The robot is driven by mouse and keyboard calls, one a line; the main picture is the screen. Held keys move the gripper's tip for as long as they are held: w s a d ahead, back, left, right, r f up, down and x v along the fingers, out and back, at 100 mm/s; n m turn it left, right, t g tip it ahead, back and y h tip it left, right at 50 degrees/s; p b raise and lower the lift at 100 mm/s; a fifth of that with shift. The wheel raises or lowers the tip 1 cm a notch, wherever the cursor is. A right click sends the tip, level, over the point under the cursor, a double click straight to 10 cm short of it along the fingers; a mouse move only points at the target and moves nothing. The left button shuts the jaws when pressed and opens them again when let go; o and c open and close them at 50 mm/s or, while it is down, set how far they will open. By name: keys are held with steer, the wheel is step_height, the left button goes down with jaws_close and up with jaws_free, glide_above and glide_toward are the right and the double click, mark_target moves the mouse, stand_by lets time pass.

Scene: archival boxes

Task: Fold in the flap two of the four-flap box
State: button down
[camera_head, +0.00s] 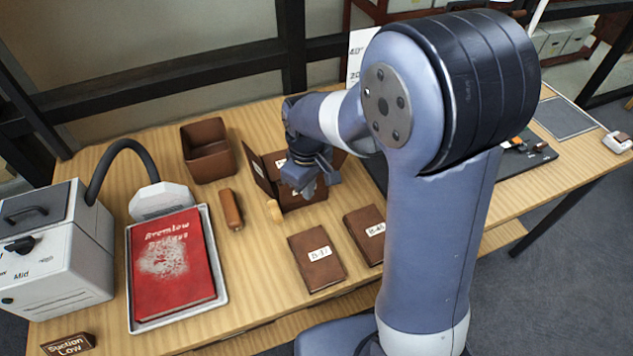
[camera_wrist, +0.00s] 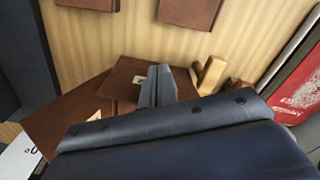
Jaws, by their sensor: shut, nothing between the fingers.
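The brown four-flap box (camera_head: 306,203) stands open on the wooden table, with a flap (camera_head: 262,178) raised at its left. Other flaps are partly hidden behind my arm, and I cannot tell which one is flap two. My gripper (camera_head: 309,188) is over the box, pointing down, with its fingers shut and empty. In the wrist view the shut fingers (camera_wrist: 158,82) are in front of brown box panels (camera_wrist: 70,118) with pale labels. I cannot tell whether the fingers touch a panel.
A small wooden block (camera_head: 274,211) and a brown-orange bar (camera_head: 231,209) lie left of the box. Closed brown boxes (camera_head: 317,262) (camera_head: 366,226) lie in front. An open brown bin (camera_head: 208,152) stands behind left. A red book (camera_head: 172,268) lies in a tray beside a suction machine (camera_head: 60,250).

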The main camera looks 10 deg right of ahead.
steer(key=shift+w+a+p, duration=0.2)
steer(key=shift+w+a, duration=0.05)
steer(key=shift+w, duration=0.7)
steer(key=shift+w+a+p, duration=0.2)
steer(key=shift+w+a, duration=0.05)
steer(key=shift+w, duration=0.65)
steer(key=s+r+p, duration=0.3)
steer(key=r+p, duration=0.4)
steer(key=r, duration=0.3)
steer(key=shift+d, duration=0.4)
steer(key=w+f+b, duration=0.1)
steer(key=f+b, duration=0.1)
steer(key=f, duration=0.1)
steer(key=w+f+b, duration=0.1)
steer(key=f+b, duration=0.2)
steer(key=f, duration=0.1)
steer(key=w+f+b, duration=0.1)
steer(key=f+b, duration=0.1)
steer(key=f, duration=0.1)
steer(key=shift+a+f, duration=0.2)
steer(key=shift+a, duration=0.2)
steer(key=shift+s+d+r, duration=0.1)
steer(key=shift+s+r, duration=0.15)
steer(key=shift+s, duration=0.25)
steer(key=shift+w, duration=0.1)
